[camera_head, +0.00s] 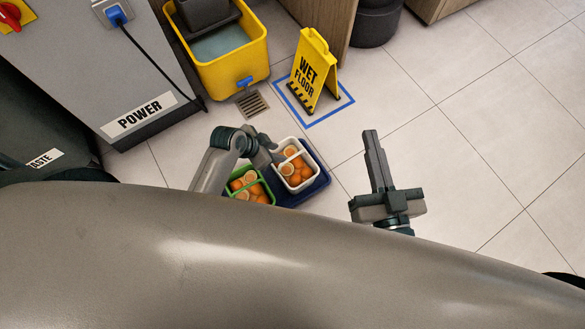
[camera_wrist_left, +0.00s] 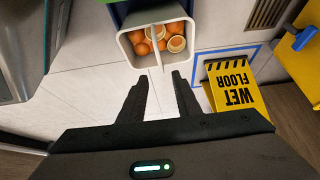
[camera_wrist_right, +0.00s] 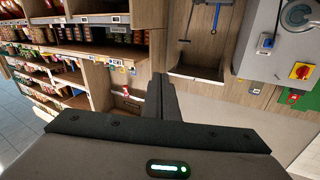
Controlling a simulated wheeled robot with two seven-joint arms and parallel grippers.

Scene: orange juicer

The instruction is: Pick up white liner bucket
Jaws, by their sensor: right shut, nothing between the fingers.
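The white liner bucket (camera_head: 314,176) holds oranges and cut halves. It stands upright in a dark blue base on the floor, with its white handle across the top. It also shows at the top of the left wrist view (camera_wrist_left: 128,42), where the handle reaches down towards my fingers. My left gripper (camera_wrist_left: 160,82) is open and empty, its two fingers apart just short of the handle. In the head view my left gripper (camera_head: 274,152) is at the bucket's left side, partly hidden by its own wrist. My right gripper (camera_head: 371,134) is shut and empty, right of the bucket.
Behind are a yellow mop bucket (camera_head: 252,68), a wet floor sign (camera_head: 313,72) and a floor drain (camera_head: 253,105). A grey power cabinet (camera_head: 90,65) is at left. The tiled floor at right is clear.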

